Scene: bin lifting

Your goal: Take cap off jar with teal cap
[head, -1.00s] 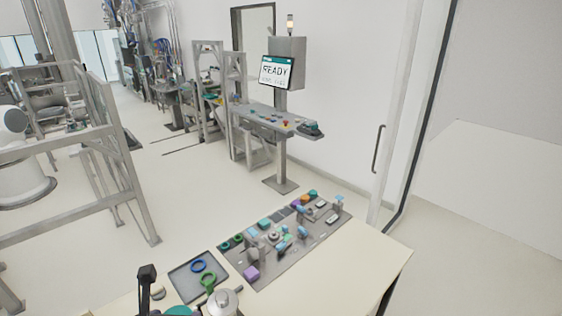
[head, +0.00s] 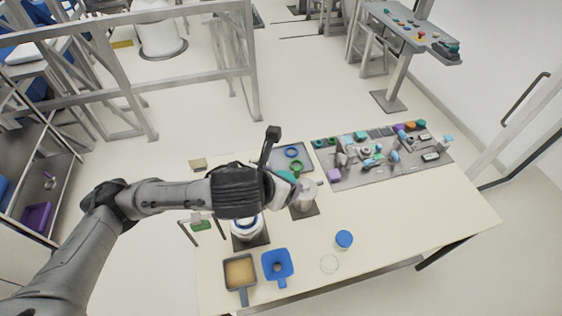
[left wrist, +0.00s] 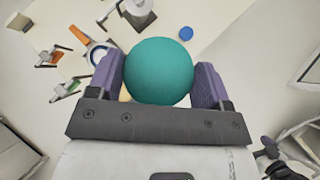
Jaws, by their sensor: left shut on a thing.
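A round teal cap (left wrist: 158,70) sits between the purple-padded fingers of my left gripper (left wrist: 160,82) in the left wrist view. The gripper is shut on it. In the head view my left arm reaches in from the left over the table, and a bit of the teal cap (head: 287,176) shows past my gripper (head: 282,184). No jar body shows clearly below the cap; the cap and gripper hide what is under them, so I cannot tell whether it is still on a jar. My right gripper is not in view.
A white container with a blue ring (head: 247,228) stands near my wrist, and a silver pitcher (head: 306,197) stands close by. A blue round lid (head: 344,239), a scoop tray (head: 239,272) and a blue funnel (head: 277,264) lie in front. The table's right front is clear.

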